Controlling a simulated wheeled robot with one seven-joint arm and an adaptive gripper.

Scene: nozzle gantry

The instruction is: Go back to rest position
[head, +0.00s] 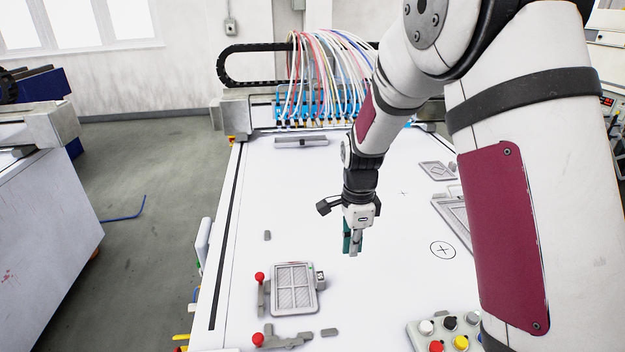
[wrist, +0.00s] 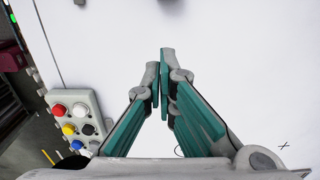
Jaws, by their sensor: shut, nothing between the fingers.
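My gripper (head: 353,243) hangs fingers down over the middle of the white table (head: 300,190). In the wrist view my gripper (wrist: 160,75) has its two green-padded fingers closed together at the tips, with nothing held between them. The wrist view shows bare white table beyond the fingertips. My arm comes in from the upper right of the head view and hides part of the table's right side.
A gantry with coloured hoses (head: 320,75) spans the back. The table's middle is clear.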

